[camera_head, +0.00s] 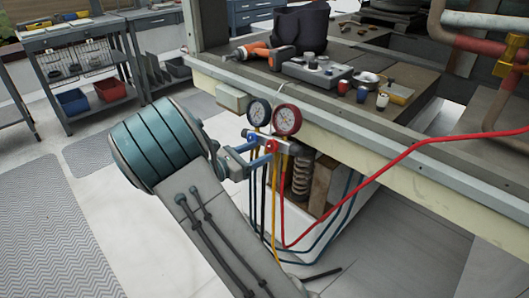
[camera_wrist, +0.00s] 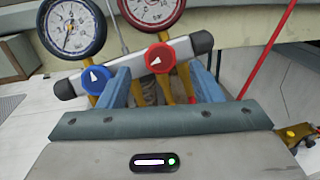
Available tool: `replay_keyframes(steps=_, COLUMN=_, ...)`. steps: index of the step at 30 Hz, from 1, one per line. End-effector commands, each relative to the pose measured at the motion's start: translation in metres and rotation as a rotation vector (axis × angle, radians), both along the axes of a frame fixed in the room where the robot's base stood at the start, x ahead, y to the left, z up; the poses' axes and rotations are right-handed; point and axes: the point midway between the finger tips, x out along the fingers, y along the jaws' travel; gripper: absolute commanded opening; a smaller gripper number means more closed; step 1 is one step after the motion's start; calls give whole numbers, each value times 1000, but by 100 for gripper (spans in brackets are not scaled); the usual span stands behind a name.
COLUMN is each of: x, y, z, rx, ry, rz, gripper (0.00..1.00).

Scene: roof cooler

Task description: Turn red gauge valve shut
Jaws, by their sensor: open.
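The red gauge valve (camera_wrist: 159,58) is a round red knob with a white arrow, on the right part of the manifold bar in the wrist view. It also shows in the head view (camera_head: 272,146). The blue valve knob (camera_wrist: 96,80) sits to its left. Above them are the blue-rimmed gauge (camera_wrist: 72,28) and the red-rimmed gauge (camera_wrist: 155,8). My gripper (camera_wrist: 162,80) is open, its blue fingers spread wide. The right finger is just right of the red knob and the left finger is near the blue knob. I cannot tell whether either finger touches anything.
A red hose (camera_head: 400,160) runs from the manifold to the right, with yellow, blue and black hoses hanging below. The unit's ledge (camera_head: 370,142) is close behind the gauges. A workbench (camera_head: 75,40) stands far left.

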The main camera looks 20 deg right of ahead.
Motion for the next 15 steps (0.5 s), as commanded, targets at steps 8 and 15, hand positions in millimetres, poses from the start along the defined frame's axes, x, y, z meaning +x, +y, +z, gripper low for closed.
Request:
replay_keyframes(steps=8, x=5, y=-29, z=0, rx=0, ry=0, rz=0, gripper=59)
replay_keyframes(steps=15, x=6, y=-32, z=0, rx=0, ry=0, rz=0, gripper=59)
